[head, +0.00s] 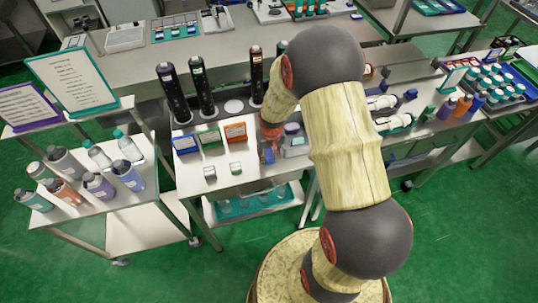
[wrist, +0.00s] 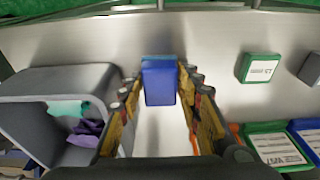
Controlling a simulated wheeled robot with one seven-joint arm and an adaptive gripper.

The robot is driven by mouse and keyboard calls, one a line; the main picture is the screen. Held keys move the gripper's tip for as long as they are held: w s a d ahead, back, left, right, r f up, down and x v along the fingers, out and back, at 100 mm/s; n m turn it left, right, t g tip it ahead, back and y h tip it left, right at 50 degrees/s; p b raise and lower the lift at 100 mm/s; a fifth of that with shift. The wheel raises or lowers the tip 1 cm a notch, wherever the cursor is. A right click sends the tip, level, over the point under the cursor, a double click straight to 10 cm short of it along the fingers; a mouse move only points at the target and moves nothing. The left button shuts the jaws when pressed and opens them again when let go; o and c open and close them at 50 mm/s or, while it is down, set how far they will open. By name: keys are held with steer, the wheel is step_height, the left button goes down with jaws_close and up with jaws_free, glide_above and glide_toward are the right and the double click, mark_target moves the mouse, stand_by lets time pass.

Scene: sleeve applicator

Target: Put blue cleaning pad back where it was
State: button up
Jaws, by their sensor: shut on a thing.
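The blue cleaning pad (wrist: 159,84) is a small blue block with a teal strip on its far edge. My gripper (wrist: 158,88) is shut on it, one finger at each side. In the head view the pad (head: 268,155) shows below my gripper (head: 269,144), over the front part of the table, right of a small green block (head: 236,168). Whether the pad touches the tabletop I cannot tell. A labelled blue holder (head: 186,144) stands at the left of a row with a green holder (head: 210,139) and an orange holder (head: 236,132).
A grey bin (wrist: 65,80) with teal and purple cloths stands close beside my gripper. A small grey block (head: 210,172) lies left of the green block. Tall dark bottles (head: 203,85) stand behind the holders. The tabletop around the small blocks is bare.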

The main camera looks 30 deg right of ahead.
steer(key=shift+f, duration=0.15)
steer(key=o, duration=0.8)
steer(key=shift+o, duration=0.2)
